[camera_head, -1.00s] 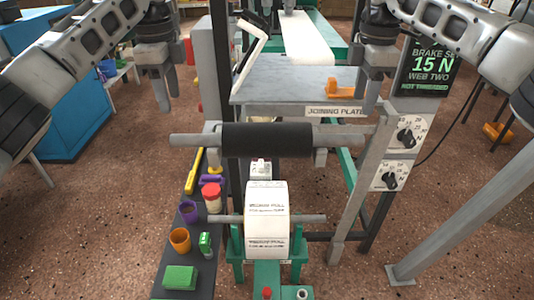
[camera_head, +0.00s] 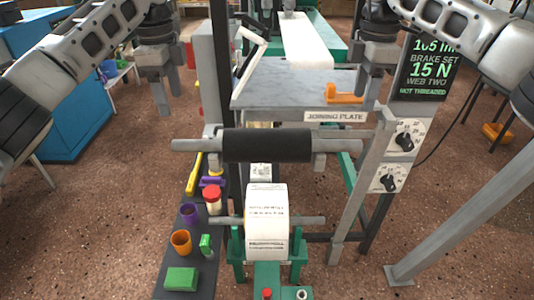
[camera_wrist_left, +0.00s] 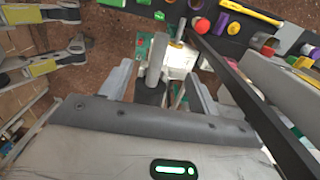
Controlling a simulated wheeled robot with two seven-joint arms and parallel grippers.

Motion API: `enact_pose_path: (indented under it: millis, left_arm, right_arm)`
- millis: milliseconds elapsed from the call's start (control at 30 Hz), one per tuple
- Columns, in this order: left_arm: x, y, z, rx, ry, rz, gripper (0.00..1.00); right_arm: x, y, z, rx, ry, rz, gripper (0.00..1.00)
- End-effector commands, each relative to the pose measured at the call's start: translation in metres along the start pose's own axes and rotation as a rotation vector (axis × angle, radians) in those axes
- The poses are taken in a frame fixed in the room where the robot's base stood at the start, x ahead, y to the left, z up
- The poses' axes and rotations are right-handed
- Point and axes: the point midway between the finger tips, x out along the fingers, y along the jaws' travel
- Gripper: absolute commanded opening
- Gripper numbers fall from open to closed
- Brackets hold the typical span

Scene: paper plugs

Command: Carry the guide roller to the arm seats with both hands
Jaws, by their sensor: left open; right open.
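The guide roller (camera_head: 267,145), a black sleeve on a grey shaft, lies level across the stand in front of the joining plate. Grey brackets show by its two ends, the left one (camera_head: 212,133) and the right one (camera_head: 320,158); I cannot tell whether these are the arm seats. My left gripper (camera_head: 161,110) is open and empty, above and left of the roller's left shaft end. In the left wrist view the grey shaft end (camera_wrist_left: 157,58) shows between my open fingers (camera_wrist_left: 160,92). My right gripper (camera_head: 364,103) is open and empty, above the right shaft end.
The joining plate (camera_head: 290,82) with an orange piece (camera_head: 345,93) lies behind the roller. A paper roll (camera_head: 267,225) sits below in front. A dark strip (camera_head: 207,250) with cups stands left. A dial post (camera_head: 393,160) stands close on the right.

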Motion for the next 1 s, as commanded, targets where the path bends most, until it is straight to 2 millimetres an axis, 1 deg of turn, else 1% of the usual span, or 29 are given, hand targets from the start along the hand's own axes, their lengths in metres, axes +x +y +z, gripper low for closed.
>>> enact_pose_path:
  millis: [33, 900, 1000]
  left_arm:
    - [-0.007, 0.0, 0.0, 0.0, 0.0, 0.001, 0.62]
    - [-0.055, 0.0, 0.0, -0.001, -0.001, 0.001, 0.62]
    - [-0.058, 0.0, 0.0, -0.001, -0.001, 0.001, 0.62]
  right_arm:
    - [-0.009, 0.0, 0.0, 0.0, 0.0, 0.0, 0.47]
    - [-0.078, 0.0, 0.0, 0.0, 0.0, 0.0, 0.47]
    - [-0.084, 0.0, 0.0, 0.0, 0.0, 0.0, 0.47]
